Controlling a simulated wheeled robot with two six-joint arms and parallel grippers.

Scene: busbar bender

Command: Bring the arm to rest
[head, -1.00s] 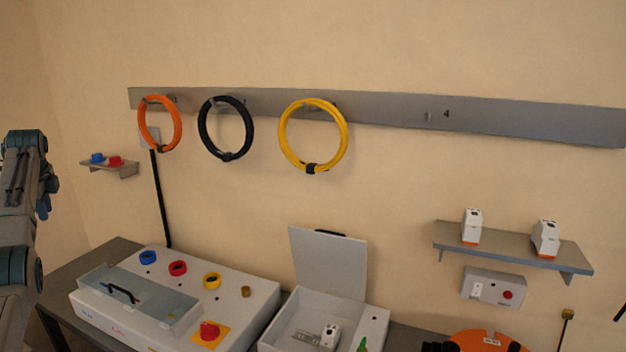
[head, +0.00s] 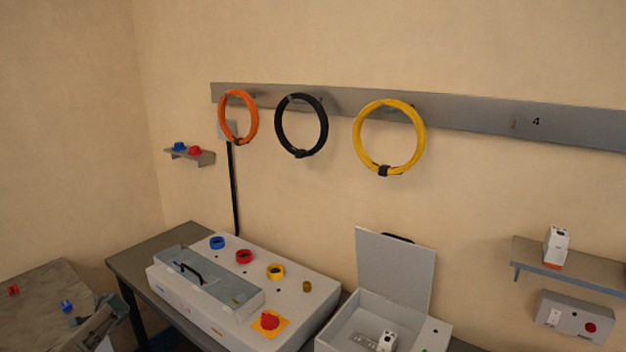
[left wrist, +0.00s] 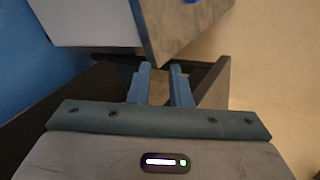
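My left gripper (left wrist: 161,84) shows in the left wrist view, with its two blue fingers apart and nothing seen held between them. The fingertips are close to the edge of a grey slab-like surface (left wrist: 205,25); I cannot tell whether they touch it. In the head view a dark, partly cut-off part at the bottom left seems to belong to my left arm; its fingertips are not clear there. My right gripper is in neither view.
A grey table (head: 35,283) at the left bears small red (head: 13,290) and blue (head: 67,306) pieces. A bench carries a white machine (head: 325,290) and an open-lidded box (head: 395,270). Orange (head: 253,120), black (head: 323,125) and yellow (head: 421,140) coils hang on the wall rail (head: 470,115).

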